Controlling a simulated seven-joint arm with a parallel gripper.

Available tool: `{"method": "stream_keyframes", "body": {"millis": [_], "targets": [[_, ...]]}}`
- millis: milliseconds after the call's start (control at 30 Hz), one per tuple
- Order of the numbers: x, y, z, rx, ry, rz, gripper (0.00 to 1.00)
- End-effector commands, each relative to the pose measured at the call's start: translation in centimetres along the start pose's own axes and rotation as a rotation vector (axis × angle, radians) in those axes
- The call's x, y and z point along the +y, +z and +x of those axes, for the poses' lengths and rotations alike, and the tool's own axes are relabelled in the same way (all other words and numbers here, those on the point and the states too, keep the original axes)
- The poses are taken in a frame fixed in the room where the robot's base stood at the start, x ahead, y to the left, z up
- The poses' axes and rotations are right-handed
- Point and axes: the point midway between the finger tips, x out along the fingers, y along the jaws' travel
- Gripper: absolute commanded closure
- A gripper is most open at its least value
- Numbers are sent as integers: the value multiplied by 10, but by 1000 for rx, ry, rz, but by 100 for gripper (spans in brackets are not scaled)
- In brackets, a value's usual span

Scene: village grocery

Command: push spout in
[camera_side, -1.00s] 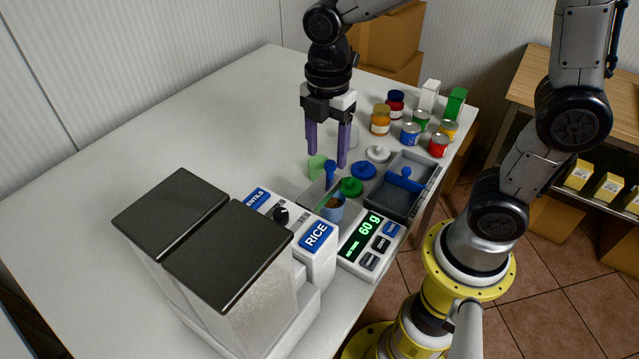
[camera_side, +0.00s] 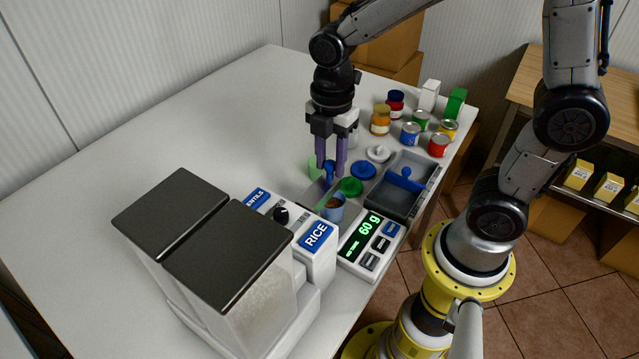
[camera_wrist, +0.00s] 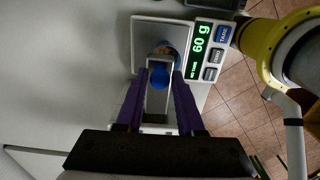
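My gripper (camera_side: 331,168) has two purple fingers pointing down, spread apart. In the wrist view my gripper (camera_wrist: 159,74) has its fingertips on either side of a blue rounded piece (camera_wrist: 160,77), with no clear grip on it. The dispenser (camera_side: 318,255) has RICE and LENTILS labels and a black knob (camera_side: 281,215).
A green lid (camera_side: 351,187), a blue lid (camera_side: 363,170) and a white lid (camera_side: 378,153) lie close to my fingers. A dark grey tray (camera_side: 412,166) is to the right. Several cans and jars stand behind it. The left of the table (camera_side: 200,125) is clear.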

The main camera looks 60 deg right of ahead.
Motion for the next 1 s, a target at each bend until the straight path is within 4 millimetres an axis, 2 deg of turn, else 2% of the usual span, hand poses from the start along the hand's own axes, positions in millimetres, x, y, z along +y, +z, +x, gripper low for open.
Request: {"method": "stream_keyframes", "body": {"millis": [33,167,200,367,1000], "targets": [[0,0,0,0,0,0,74],[0,0,0,0,0,0,97],[0,0,0,0,0,0,100],[0,-4,0,0,0,-1,100],[1,-45,0,1,1,-2,100]]}}
